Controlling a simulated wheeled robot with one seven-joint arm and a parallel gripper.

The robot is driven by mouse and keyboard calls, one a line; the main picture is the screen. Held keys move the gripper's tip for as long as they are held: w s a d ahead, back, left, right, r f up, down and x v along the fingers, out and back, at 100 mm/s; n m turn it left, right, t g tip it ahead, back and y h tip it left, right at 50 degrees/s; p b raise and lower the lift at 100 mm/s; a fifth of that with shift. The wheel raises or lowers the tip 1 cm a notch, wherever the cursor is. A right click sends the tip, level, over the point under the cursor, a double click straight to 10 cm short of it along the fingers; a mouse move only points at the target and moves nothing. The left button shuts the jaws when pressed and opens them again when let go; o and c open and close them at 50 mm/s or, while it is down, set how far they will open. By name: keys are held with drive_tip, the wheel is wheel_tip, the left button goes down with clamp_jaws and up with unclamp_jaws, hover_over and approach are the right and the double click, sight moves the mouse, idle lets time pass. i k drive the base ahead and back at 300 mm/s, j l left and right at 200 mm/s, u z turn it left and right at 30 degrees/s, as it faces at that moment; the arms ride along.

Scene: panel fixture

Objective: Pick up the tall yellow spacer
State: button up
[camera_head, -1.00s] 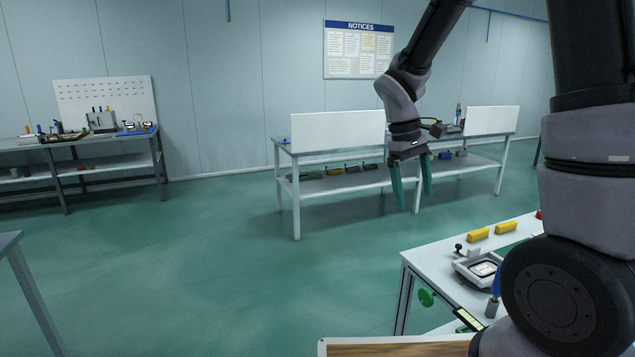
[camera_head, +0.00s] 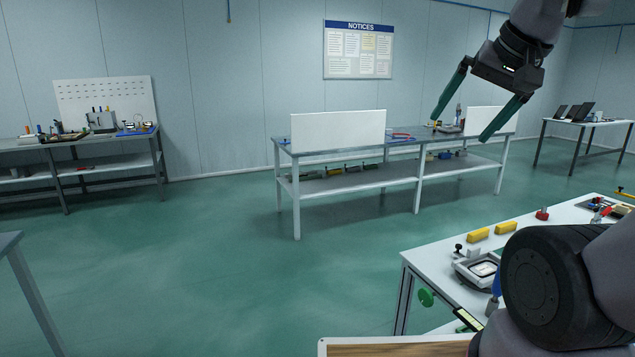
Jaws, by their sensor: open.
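Two yellow blocks lie on the white-topped table at the right: one nearer the front-left (camera_head: 478,235) and one just right of it (camera_head: 506,228). They look alike at this size, and I cannot tell whether either is the tall yellow spacer. My gripper (camera_head: 459,129) is open and empty, its two green fingers spread wide. It is raised in the air at the upper right, well above and apart from the blocks. In the picture it overlaps the far workbench.
The white-topped table (camera_head: 436,262) also carries a grey framed device (camera_head: 478,268), a red knob-like item (camera_head: 542,214) and several small items at its right end. My arm hides part of it. A far workbench (camera_head: 345,185) with white panels stands behind. Green floor lies clear at left.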

sight(472, 237)
drive_tip(key=k+j+z, duration=0.1)
drive_tip(key=k+z, duration=0.65)
drive_tip(key=k, duration=0.15)
drive_tip(key=i+j+z, duration=0.1)
drive_tip(key=z, duration=0.25)
drive_tip(key=j+z, duration=0.1)
drive_tip(key=z, duration=0.3)
drive_tip(key=i+j+z, duration=0.1)
drive_tip(key=z, duration=0.25)
drive_tip(key=j+z, duration=0.4)
drive_tip(key=j, duration=0.55)
drive_tip(key=j+z, duration=0.4)
drive_tip(key=j, duration=1.15)
drive_tip(key=k+j+z, duration=0.1)
drive_tip(key=j, duration=0.5)
drive_tip(key=k+j, duration=0.1)
drive_tip(key=j, duration=0.45)
drive_tip(key=k+j, duration=0.1)
drive_tip(key=j, duration=0.5)
drive_tip(key=j+z, duration=0.1)
drive_tip(key=j, duration=0.5)
drive_tip(key=k, duration=0.05)
